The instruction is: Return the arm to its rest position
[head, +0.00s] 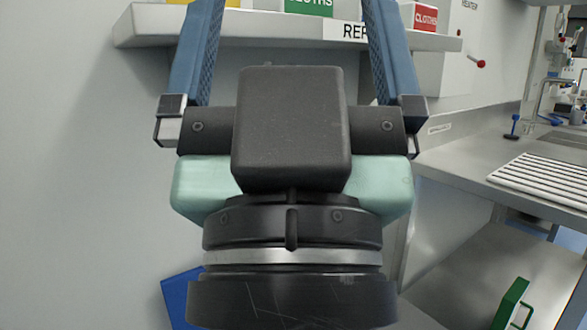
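My gripper (290,30) fills the middle of the head view, close to the camera and pointing up. Its two blue fingers stand wide apart, with nothing visible between them. The fingertips are cut off by the top edge of the picture. The dark wrist and the pale green gripper body show below the fingers. The rest of my arm is hidden below the frame.
A wall shelf (140,28) with boxes, including a green one (308,7) and a red cloths box (425,17), is behind the fingers. A metal counter (455,150) with a ribbed white drainer (540,180) is right. Bare wall (80,180) fills the left.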

